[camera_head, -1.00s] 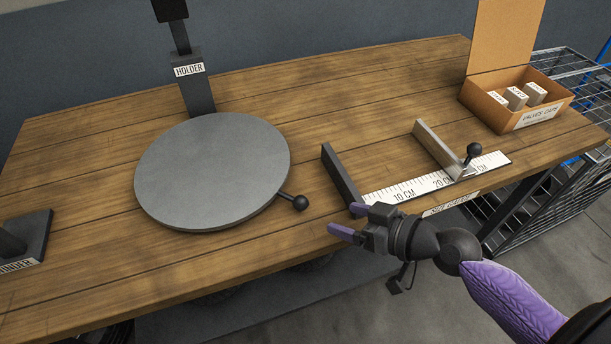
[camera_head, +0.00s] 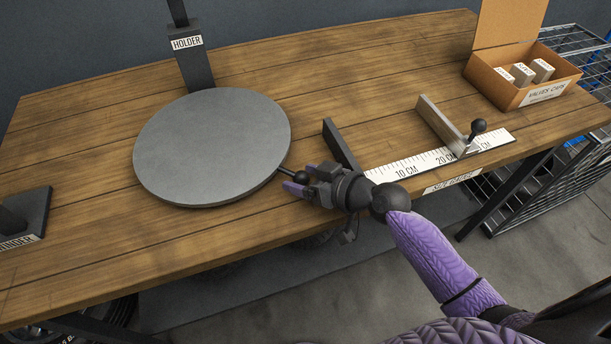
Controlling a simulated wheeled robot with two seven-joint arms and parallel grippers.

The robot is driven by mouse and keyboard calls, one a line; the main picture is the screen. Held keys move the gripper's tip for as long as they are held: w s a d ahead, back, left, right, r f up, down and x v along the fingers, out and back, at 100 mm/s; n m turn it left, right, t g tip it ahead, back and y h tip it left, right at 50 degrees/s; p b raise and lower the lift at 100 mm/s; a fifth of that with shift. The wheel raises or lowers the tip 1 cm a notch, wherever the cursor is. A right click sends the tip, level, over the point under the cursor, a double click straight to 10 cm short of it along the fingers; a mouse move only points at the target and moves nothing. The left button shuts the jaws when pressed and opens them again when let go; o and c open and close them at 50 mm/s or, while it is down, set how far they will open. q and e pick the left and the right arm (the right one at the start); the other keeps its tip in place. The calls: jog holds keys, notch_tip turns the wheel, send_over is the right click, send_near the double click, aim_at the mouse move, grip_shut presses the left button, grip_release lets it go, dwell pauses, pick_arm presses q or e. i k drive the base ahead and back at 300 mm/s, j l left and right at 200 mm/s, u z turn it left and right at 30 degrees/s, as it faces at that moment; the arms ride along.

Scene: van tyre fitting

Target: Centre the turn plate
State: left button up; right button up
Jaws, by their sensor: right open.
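The turn plate (camera_head: 212,147) is a round grey disc lying on the wooden workbench, left of the middle. A short rod with a dark ball knob (camera_head: 301,178) sticks out from its lower right edge. My right gripper (camera_head: 300,181) is at the knob, with its purple-tipped fingers open on either side of it. The gripper partly hides the knob, and I cannot tell whether the fingers touch it. My left gripper is not in view.
A holder post (camera_head: 194,62) stands behind the plate. The size gauge (camera_head: 440,160), with its two upright jaws, lies right of my gripper. A valve caps box (camera_head: 520,85) is at the back right. A block labelled as a grinder (camera_head: 35,212) sits at the left edge.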

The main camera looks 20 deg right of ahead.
aim_at(207, 148)
jog(key=j+z, duration=0.25)
jog(key=j, duration=0.15)
jog(key=k+j+z, duration=0.15)
jog(key=j+z, duration=0.15)
jog(key=k+j+z, duration=0.1)
jog(key=j+z, duration=0.15)
jog(key=j, duration=0.15)
